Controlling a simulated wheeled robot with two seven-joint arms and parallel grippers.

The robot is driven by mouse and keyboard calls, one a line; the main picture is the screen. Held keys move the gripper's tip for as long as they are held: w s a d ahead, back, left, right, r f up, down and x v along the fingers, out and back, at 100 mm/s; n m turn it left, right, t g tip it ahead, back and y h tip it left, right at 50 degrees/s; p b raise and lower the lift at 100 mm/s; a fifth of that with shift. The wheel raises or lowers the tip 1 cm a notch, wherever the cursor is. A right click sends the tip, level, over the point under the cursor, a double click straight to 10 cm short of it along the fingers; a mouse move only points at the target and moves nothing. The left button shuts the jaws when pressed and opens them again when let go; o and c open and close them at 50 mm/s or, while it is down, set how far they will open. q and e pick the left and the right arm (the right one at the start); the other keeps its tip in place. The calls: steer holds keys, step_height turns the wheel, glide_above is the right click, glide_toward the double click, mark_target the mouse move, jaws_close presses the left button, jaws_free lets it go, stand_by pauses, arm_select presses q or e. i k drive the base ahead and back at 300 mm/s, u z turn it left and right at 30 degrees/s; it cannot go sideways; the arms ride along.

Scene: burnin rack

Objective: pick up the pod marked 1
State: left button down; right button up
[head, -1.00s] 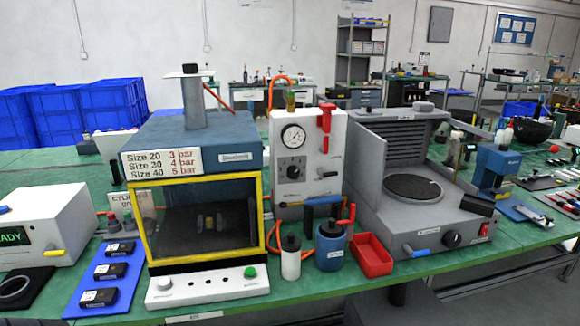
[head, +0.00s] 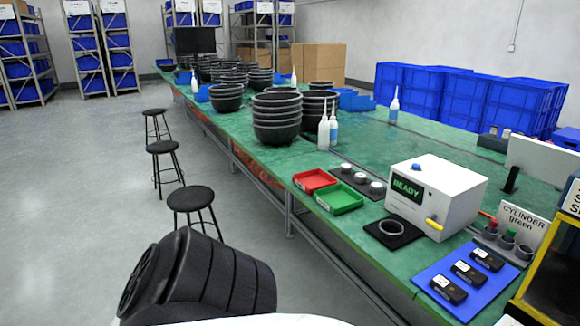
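Several black pods lie on a blue mat (head: 462,312) at the lower right of the head view, near the table's front edge. They are the near pod (head: 448,289), the middle pod (head: 468,272) and the far pod (head: 487,259), in a slanting row. Each has a small pale label, too small to read, so I cannot tell which is marked 1. Neither of my grippers is in view. A black ribbed part, probably my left arm, fills the lower left, away from the pods.
A white box with a READY display (head: 437,197) and a black pad with a ring (head: 394,231) stand left of the mat. A green tray (head: 339,198) and red tray (head: 315,180) lie farther left. A yellow-framed cabinet (head: 540,265) borders the mat's right. Stools (head: 190,198) stand on the floor.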

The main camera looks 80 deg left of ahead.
mark_target(346, 169)
steer(key=u, duration=2.15)
steer(key=k, duration=0.6)
steer(key=u, duration=1.2)
steer(key=i, duration=1.6)
steer(key=z, duration=0.4)
